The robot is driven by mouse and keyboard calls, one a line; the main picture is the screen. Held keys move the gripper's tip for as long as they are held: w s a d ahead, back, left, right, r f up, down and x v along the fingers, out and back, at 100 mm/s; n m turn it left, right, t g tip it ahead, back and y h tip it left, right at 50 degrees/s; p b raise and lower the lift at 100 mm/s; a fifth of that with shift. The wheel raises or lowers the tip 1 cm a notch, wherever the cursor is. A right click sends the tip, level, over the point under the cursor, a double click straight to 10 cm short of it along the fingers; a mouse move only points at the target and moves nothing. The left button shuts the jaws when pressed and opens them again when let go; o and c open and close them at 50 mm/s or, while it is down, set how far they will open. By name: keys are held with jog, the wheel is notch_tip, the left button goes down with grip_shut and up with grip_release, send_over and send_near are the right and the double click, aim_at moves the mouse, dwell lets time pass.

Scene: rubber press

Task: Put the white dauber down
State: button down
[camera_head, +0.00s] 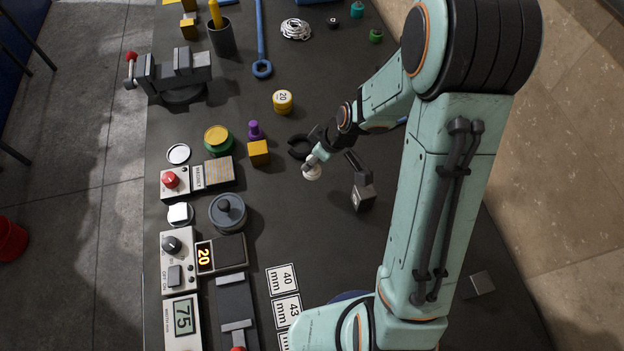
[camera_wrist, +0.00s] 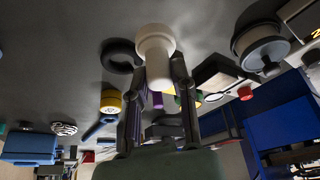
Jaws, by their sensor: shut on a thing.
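The white dauber (camera_head: 311,173) is at the tip of my gripper (camera_head: 319,157), over the middle of the dark table. In the wrist view the dauber (camera_wrist: 155,50) stands out beyond the fingers, its wide round end away from my gripper (camera_wrist: 158,75). The fingers are shut on its narrower shaft. Whether its wide end touches the table or hangs just above it, I cannot tell.
A black ring (camera_head: 299,147) lies close to the left of my gripper. A hammer (camera_head: 363,192) is close on the right. A yellow cube (camera_head: 258,153) and a grey lidded pot (camera_head: 228,211) stand to the left. The table in front of the dauber is bare.

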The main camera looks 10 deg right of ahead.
aim_at(317, 172)
jog(key=shift+f, duration=3.15)
jog(key=shift+f, duration=0.1)
jog(key=c, duration=0.9)
grip_release()
jog(key=shift+c, duration=0.2)
jog(key=a+v, duration=0.1)
jog(key=v, duration=1.2)
jog(key=s+a+r+m+g+h, duration=0.1)
jog(key=s+r+m, duration=0.3)
jog(key=s, duration=0.4)
jog(key=s+a+r+m+g+h, duration=0.1)
jog(key=s+a+r+m+g, duration=0.1)
jog(key=s+r, duration=0.3)
jog(key=s+m, duration=0.1)
jog(key=s, duration=0.3)
jog(key=shift+s+r+m, duration=0.25)
jog(key=shift+s+m, duration=0.1)
jog(key=shift+m, duration=0.05)
